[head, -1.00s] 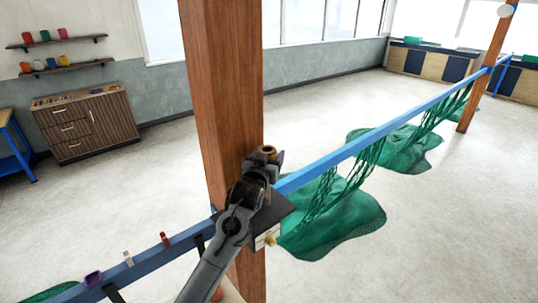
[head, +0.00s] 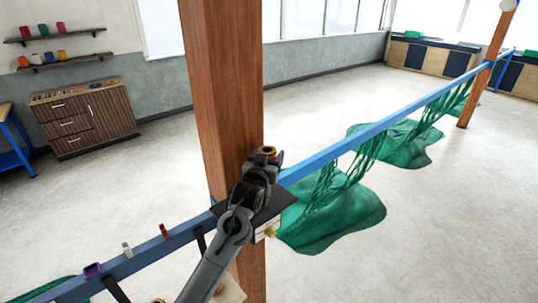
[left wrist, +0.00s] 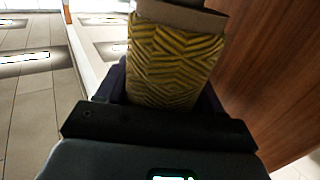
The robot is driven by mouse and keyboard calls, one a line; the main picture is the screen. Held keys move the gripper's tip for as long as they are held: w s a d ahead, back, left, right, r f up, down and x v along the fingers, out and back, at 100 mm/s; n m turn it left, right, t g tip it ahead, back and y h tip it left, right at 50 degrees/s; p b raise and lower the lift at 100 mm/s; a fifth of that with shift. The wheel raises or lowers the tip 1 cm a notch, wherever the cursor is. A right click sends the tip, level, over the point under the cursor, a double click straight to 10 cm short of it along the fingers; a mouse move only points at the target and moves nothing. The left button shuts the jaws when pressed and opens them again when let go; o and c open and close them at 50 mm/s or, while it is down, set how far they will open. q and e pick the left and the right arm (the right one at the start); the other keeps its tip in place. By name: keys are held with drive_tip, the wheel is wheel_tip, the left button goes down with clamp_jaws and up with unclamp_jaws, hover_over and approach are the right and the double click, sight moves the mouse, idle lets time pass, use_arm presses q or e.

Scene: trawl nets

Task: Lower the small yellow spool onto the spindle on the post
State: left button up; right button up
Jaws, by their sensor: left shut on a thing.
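My left gripper (head: 268,158) is shut on the small yellow spool, beside the wooden post (head: 222,90). In the head view only the spool's brown top end (head: 267,150) shows clearly above the gripper. In the left wrist view the spool (left wrist: 172,65) fills the upper middle, with yellow and dark thread wound on it and a pale brown flange at its end. A dark bracket plate (head: 268,212) on the post lies below the gripper, partly covered by my arm. I cannot make out the spindle. My right gripper is not in view.
A blue rail (head: 390,122) runs past the post, with green nets (head: 335,215) hanging from it to the floor. Small clips, including a red one (head: 164,231) and a purple one (head: 93,270), sit on the rail's near part. A drawer cabinet (head: 85,117) stands far left.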

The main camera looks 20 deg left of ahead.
use_arm(q)
drive_tip(key=shift+f+b, duration=1)
drive_tip(key=shift+f, duration=1.1)
drive_tip(key=o, duration=1.2)
drive_tip(key=s+b, duration=0.2)
drive_tip(key=s, duration=0.8)
drive_tip(key=shift+s+d+b, duration=0.3)
drive_tip(key=shift+s+b, duration=0.05)
drive_tip(key=shift+s, duration=0.05)
